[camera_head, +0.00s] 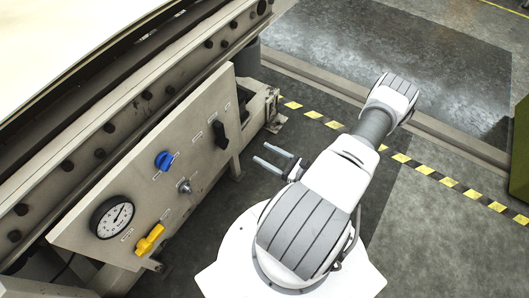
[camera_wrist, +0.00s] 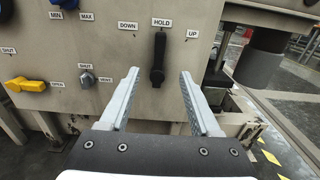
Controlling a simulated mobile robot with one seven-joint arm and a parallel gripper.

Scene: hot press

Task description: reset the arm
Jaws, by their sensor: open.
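My gripper (camera_head: 273,158) is open and empty, its two fingers pointing left toward the press's control panel (camera_head: 172,200). In the wrist view my gripper (camera_wrist: 158,97) has its fingers spread, with the black lever (camera_wrist: 158,58) showing between them and beyond their tips. My arm stretches out at the right of the head view.
The panel carries a gauge (camera_head: 113,217), a yellow handle (camera_head: 150,240), a blue knob (camera_head: 164,161) and a small metal valve (camera_head: 185,186). The press frame (camera_head: 130,105) fills the left. Yellow-black floor tape (camera_head: 400,157) runs behind my arm. A green object (camera_head: 519,155) stands at the right edge.

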